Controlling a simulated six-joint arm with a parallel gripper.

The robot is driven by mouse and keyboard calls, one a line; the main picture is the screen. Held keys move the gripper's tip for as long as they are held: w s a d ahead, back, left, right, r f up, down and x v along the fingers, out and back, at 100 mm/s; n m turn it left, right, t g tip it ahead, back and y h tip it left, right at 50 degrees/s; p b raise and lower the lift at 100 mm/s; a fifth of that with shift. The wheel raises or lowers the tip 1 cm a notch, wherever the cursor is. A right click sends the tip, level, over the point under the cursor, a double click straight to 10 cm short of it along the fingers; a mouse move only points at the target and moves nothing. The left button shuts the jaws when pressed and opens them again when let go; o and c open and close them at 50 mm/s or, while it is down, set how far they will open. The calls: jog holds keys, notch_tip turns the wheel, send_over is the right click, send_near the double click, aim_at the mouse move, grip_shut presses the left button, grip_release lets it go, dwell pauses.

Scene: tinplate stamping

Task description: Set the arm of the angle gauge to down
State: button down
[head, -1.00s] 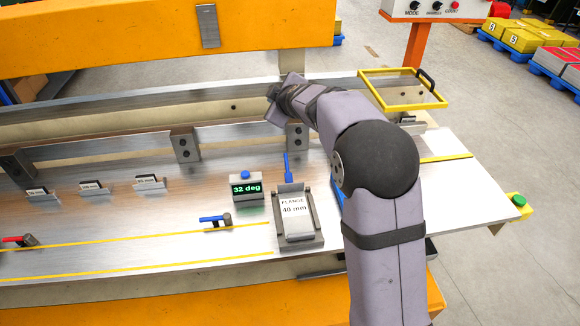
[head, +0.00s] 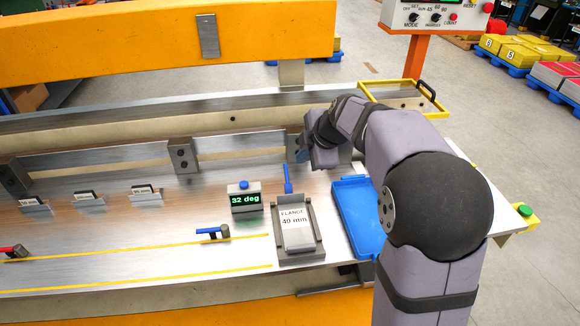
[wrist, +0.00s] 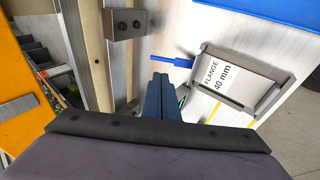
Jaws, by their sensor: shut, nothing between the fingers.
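The angle gauge (head: 245,203) is a small box on the metal bed, with a blue knob on top and a green display reading "32 deg". A blue lever-like piece (head: 287,178) stands to its right, behind the "FLANGE 40 mm" card holder; I cannot tell whether it belongs to the gauge. That blue piece also shows in the wrist view (wrist: 170,62). My gripper (wrist: 160,78) is shut and empty, its blue fingers just below that piece in the wrist picture. In the head view the fingers are largely hidden by my wrist, near the rear stop block.
The flange card holder (head: 298,240) stands right of the gauge. A blue tray (head: 350,215) lies right of it, partly behind my arm. A blue-handled lever (head: 212,231) and a red-handled one (head: 14,252) sit in front. A yellow frame (head: 388,84) is behind. The front left bed is mostly clear.

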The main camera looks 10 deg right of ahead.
aim_at(285, 170)
jog(key=p+x, duration=0.4)
jog(key=x, duration=0.7)
jog(key=shift+w+a+f, duration=0.15)
jog(key=shift+w+f, duration=0.05)
jog(key=shift+f, duration=0.1)
jog(key=shift+w+p, duration=0.1)
jog(key=shift+p, duration=0.55)
jog(key=shift+w+g+p, duration=0.15)
jog(key=shift+g+p, duration=0.15)
jog(key=shift+p, duration=0.2)
jog(key=shift+w+a+p, duration=0.1)
jog(key=shift+w+p, duration=0.05)
jog(key=shift+p, duration=0.4)
jog(key=f+b, duration=0.1)
jog(key=w+f+g+b, duration=0.1)
jog(key=shift+f, duration=0.25)
jog(key=w+f+b, duration=0.1)
jog(key=b, duration=0.2)
jog(key=shift+r, duration=0.2)
